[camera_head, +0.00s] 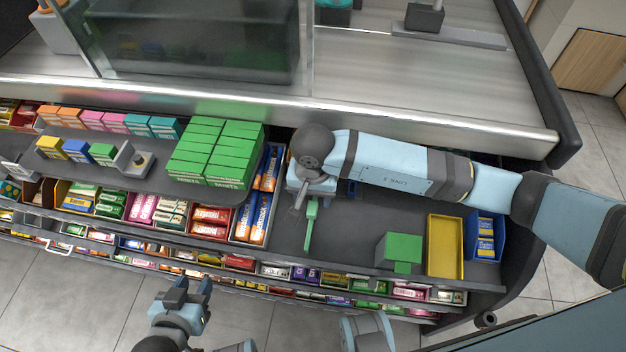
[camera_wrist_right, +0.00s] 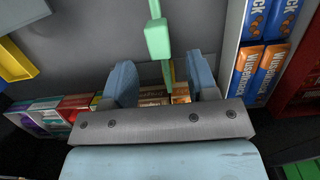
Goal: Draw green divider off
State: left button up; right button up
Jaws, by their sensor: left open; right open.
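The green divider (camera_head: 310,226) is a thin upright strip on the bare dark grey shelf, right of the orange candy boxes. In the right wrist view the divider (camera_wrist_right: 157,40) has a thicker green block, and its strip runs down between my fingers. My right gripper (camera_head: 301,198) is over the divider's far end; in its wrist view the right gripper (camera_wrist_right: 161,82) is open, a finger on each side of the strip, with gaps visible. The fingertips are partly hidden by my wrist in the head view. My left gripper (camera_head: 190,287) is open and empty in front of the counter.
Orange boxes (camera_head: 262,203) in a tray stand close left of the divider. Right of it are a green block (camera_head: 403,247), a yellow tray (camera_head: 432,263) and a blue tray (camera_head: 470,238). Stacked green boxes (camera_head: 225,150) sit further left. The shelf between divider and green block is clear.

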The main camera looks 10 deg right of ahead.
aim_at(313, 202)
jog(key=shift+f, duration=2.7)
grip_shut()
